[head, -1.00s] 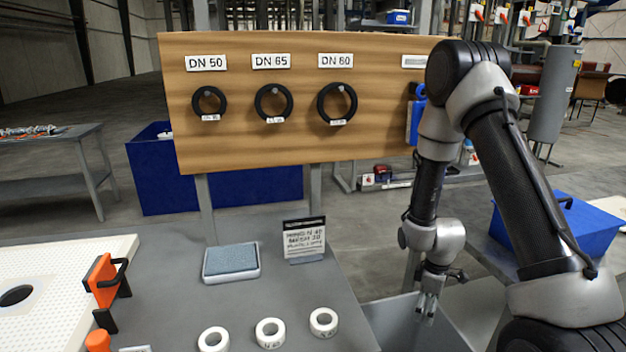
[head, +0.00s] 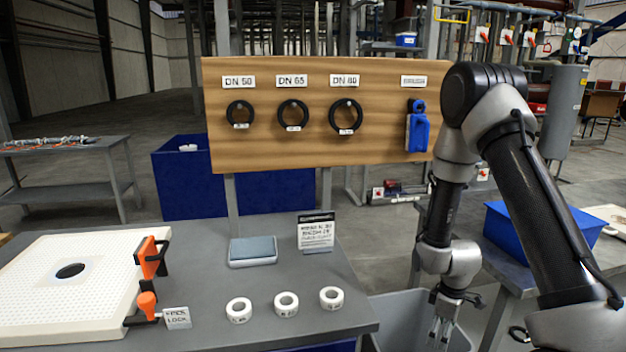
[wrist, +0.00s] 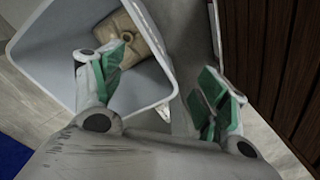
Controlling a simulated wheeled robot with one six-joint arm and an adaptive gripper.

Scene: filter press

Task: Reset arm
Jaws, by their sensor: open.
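My arm hangs down at the right of the head view, with my gripper (head: 441,326) low over a grey bin (head: 394,312). In the wrist view my gripper (wrist: 160,85) has its two green-padded fingers wide apart with nothing between them. The grey bin (wrist: 40,65) lies below, under the left finger. A brown object (wrist: 138,38) shows inside the bin, partly hidden by that finger.
The table beside the bin holds three white rings (head: 286,304), a grey-blue pad (head: 253,250), a sign (head: 316,232) and a white perforated plate (head: 60,310) with an orange clamp (head: 150,262). A wooden board (head: 300,150) with black rings stands behind. A blue crate (head: 550,230) is at right.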

